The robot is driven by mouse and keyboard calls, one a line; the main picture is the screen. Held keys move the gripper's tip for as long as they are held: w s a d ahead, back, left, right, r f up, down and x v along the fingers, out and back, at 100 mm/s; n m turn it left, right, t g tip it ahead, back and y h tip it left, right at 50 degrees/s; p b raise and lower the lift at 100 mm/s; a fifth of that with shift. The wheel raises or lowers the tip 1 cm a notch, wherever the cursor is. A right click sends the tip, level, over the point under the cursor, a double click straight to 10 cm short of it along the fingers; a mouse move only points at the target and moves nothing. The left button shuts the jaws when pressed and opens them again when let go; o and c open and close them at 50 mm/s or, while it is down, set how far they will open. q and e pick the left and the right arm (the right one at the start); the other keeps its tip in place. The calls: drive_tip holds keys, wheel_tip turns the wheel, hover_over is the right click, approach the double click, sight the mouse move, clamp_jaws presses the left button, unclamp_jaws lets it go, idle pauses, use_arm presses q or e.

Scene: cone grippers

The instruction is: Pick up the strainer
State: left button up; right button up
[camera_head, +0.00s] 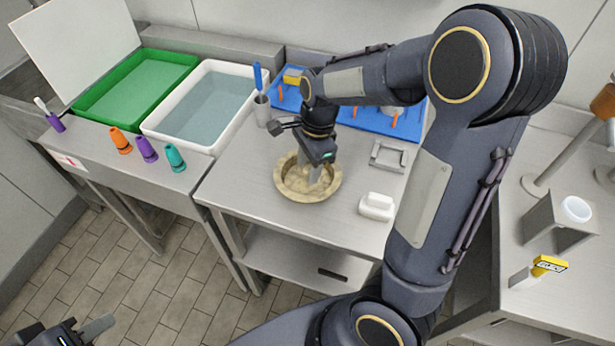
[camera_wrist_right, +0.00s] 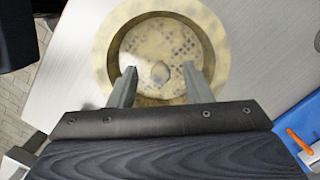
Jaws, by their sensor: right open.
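The strainer (camera_head: 290,187) is a round, pale yellow-brown bowl on the steel table. In the right wrist view the strainer (camera_wrist_right: 205,30) has a wide rim, rows of small holes and a round knob-like spot near its middle. My right gripper (camera_head: 318,178) points down over the bowl. In the right wrist view its two fingers (camera_wrist_right: 160,88) are apart on either side of the knob, with nothing clearly held. Whether the fingertips touch the strainer cannot be told. My left gripper (camera_head: 85,335) is at the bottom left, away from the table, only partly in the picture.
A white block-like object (camera_head: 377,206) and a grey metal holder (camera_head: 389,156) stand right of the strainer. A blue tray (camera_head: 375,122) lies behind, with a grey cup (camera_head: 262,110) beside it. White (camera_head: 152,127) and green (camera_head: 84,108) basins are at left.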

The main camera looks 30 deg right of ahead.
drive_tip(key=shift+a+f, duration=0.1)
drive_tip(key=shift+f, duration=0.75)
drive_tip(key=shift+c, duration=0.5)
clamp_jaws()
drive_tip(key=shift+r, duration=0.1)
